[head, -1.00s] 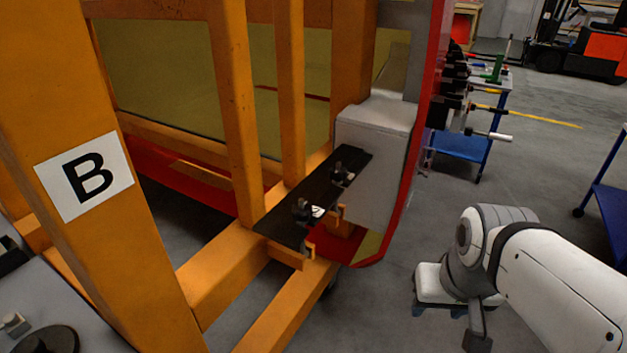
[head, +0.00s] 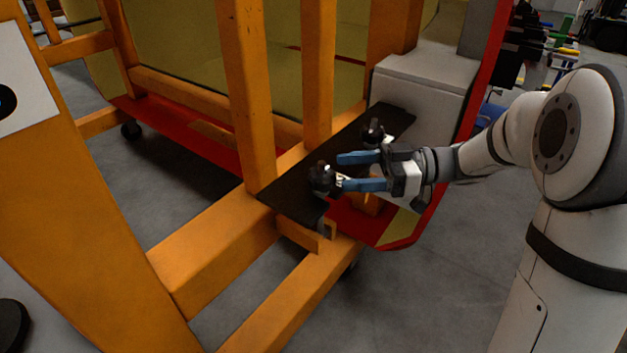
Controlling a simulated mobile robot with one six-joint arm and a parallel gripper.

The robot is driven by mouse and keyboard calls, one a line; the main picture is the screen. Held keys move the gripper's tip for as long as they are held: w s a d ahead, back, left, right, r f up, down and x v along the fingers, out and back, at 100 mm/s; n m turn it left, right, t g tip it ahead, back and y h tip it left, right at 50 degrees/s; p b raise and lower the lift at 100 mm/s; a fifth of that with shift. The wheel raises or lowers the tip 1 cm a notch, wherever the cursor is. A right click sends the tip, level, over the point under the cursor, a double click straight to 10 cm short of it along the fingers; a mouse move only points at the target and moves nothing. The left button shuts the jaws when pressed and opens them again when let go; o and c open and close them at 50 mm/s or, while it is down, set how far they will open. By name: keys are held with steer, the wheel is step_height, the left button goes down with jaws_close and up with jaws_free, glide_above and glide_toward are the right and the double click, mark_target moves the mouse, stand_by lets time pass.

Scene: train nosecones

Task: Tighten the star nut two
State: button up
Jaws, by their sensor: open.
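Two black star nuts sit on a dark plate (head: 290,195) that lies across the orange frame. The nearer star nut (head: 322,177) is at the plate's middle, and the farther star nut (head: 373,132) is toward the back right. I cannot tell which is number two. My gripper (head: 350,172) has blue fingers, spread apart and pointing left. Its lower fingertip is close beside the nearer nut; I cannot tell if they touch. The upper finger is just below the farther nut. Nothing shows between the fingers.
Orange frame posts (head: 250,95) rise behind and left of the plate. A grey box (head: 425,90) and a red-edged panel (head: 480,90) stand behind my gripper. A wide orange post with a white sign (head: 25,75) fills the left. Grey floor (head: 450,270) is clear at the lower right.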

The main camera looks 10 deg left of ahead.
mark_target(312, 177)
steer(key=shift+n+y, duration=0.3)
steer(key=shift+n, duration=0.2)
steer(key=a, duration=0.2)
steer(key=a+f, duration=0.1)
steer(key=a, duration=0.2)
steer(key=a+f, duration=0.1)
steer(key=a, duration=0.1)
steer(key=shift+s+a, duration=0.4)
steer(key=shift+c, duration=0.2)
steer(key=c, duration=1)
